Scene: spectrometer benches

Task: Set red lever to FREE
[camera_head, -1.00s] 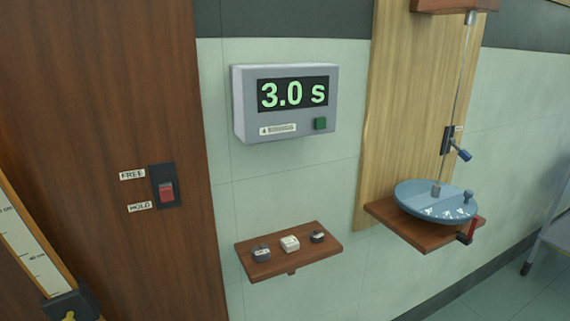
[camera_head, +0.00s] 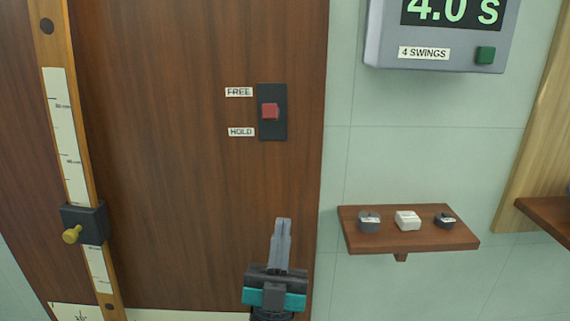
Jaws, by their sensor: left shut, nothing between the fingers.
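The red lever (camera_head: 270,111) is a small block on a dark upright plate (camera_head: 274,133) on the brown wood panel. It shows near the middle of the plate, between the FREE label (camera_head: 239,91) above and the HOLD label (camera_head: 241,132) below. I cannot tell for sure which way it is set. My left gripper (camera_head: 283,222) is in front of the panel, below the lever and apart from it in the picture. Its fingers point up, shut and empty. My right gripper is not in view.
A small wooden shelf (camera_head: 408,245) with several small weights juts out at the right. Above it hangs a grey timer box (camera_head: 435,56) with a green button (camera_head: 485,55). A wooden scale (camera_head: 70,150) with a dark slider (camera_head: 88,222) stands at the left.

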